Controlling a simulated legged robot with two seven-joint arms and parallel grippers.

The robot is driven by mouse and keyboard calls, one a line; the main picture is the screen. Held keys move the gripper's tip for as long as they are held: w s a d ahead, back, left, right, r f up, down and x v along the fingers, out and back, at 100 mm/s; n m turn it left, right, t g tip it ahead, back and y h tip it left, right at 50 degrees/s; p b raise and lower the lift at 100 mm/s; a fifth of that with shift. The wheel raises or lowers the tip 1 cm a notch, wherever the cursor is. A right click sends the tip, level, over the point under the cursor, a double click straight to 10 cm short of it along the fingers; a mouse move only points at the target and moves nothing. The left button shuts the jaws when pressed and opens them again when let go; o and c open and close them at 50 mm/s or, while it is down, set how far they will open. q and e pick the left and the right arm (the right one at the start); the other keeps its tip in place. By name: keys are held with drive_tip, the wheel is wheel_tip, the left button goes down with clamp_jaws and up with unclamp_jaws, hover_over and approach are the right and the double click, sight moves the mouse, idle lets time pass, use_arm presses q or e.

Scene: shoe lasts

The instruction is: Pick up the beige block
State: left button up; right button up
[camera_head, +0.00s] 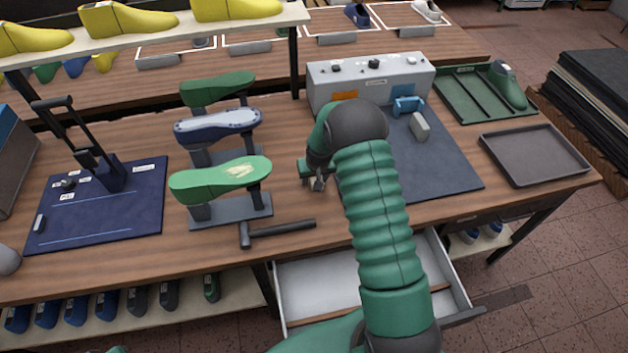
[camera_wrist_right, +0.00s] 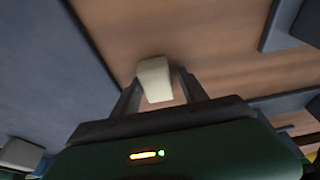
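The beige block (camera_wrist_right: 155,80) shows in the right wrist view between the fingertips of my right gripper (camera_wrist_right: 158,84), with wooden tabletop behind it. The left finger looks close against it. A thin gap seems to show on the right side, so I cannot tell whether the fingers grip it. In the head view my right gripper (camera_head: 318,182) points down over the table, left of the grey mat; the block between its fingers is hidden there. My left gripper is not in view.
A pale grey block (camera_head: 420,127) and a blue clamp (camera_head: 407,105) are on the dark grey mat (camera_head: 440,170). A control box (camera_head: 370,78) stands behind. Shoe-last stands (camera_head: 230,208) are at left, a grey tray (camera_head: 535,155) at right. An open drawer (camera_head: 310,285) juts out in front.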

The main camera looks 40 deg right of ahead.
drive_tip(key=shift+s+d, duration=0.1)
drive_tip(key=shift+d, duration=0.15)
drive_tip(key=c, duration=0.7)
clamp_jaws()
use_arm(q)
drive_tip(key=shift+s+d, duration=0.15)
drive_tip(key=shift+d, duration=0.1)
